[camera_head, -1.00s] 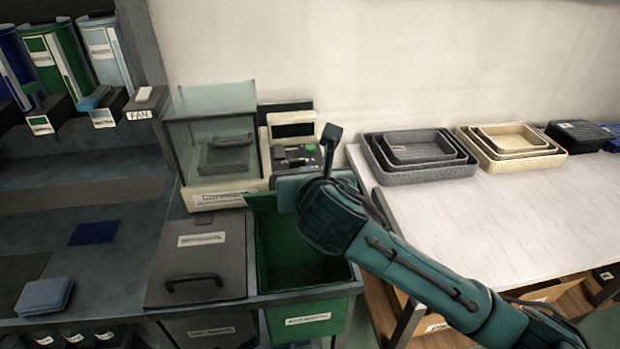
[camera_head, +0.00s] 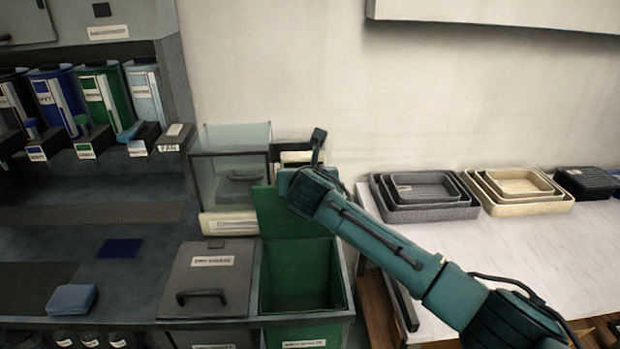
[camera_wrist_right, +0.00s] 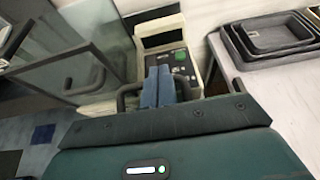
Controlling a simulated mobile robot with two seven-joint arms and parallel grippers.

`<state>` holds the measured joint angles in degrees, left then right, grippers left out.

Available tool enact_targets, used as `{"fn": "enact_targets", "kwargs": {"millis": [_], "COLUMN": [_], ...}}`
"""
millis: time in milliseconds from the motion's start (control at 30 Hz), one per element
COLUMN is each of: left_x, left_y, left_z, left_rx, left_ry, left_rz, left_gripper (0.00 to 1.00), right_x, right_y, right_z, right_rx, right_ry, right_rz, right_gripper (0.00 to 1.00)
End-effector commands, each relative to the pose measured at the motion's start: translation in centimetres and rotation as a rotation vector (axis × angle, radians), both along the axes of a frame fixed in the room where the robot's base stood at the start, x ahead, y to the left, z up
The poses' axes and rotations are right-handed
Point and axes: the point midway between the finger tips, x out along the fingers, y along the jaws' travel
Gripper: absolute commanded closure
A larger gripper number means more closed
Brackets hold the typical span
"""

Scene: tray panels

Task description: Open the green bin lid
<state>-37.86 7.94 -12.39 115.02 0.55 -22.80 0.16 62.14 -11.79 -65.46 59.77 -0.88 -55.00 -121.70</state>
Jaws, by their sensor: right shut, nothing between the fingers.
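The green bin (camera_head: 348,298) stands at the lower middle of the head view. Its green lid (camera_head: 278,214) is raised and stands upright at the back, leaving the dark green inside exposed. My right arm reaches in from the right, and its wrist is above and behind the bin, overlapping the lid's upper right in the picture. The right gripper (camera_wrist_right: 158,86) shows in the right wrist view with its blue-grey fingers together and nothing between them. In the head view its fingertips are hidden behind the wrist. My left gripper is not in view.
A grey lidded bin (camera_head: 225,275) with a black handle adjoins on the left. A glass-sided case (camera_head: 205,185) and a device with a display (camera_wrist_right: 160,40) stand behind. Nested grey trays (camera_head: 385,212) and cream trays (camera_head: 500,208) sit on the white table at right.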

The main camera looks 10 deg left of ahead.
Motion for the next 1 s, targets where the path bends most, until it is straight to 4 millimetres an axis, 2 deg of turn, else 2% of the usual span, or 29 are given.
{"fn": "enact_targets", "kwargs": {"millis": [633, 767, 1000], "left_x": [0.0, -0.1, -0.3], "left_y": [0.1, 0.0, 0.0], "left_z": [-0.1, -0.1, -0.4], "left_rx": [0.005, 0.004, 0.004], "left_ry": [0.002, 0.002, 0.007], "left_rz": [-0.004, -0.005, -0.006], "left_gripper": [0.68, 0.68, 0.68], "right_x": [-0.1, -1.0, -4.3], "right_y": [0.1, -0.2, -1.2], "right_z": [0.2, 0.6, 2.1], "right_rx": [0.001, 0.001, 0.001], "right_ry": [-0.001, -0.002, -0.003], "right_rz": [0.001, 0.002, 0.002], "right_gripper": [1.0, 1.0, 1.0]}}
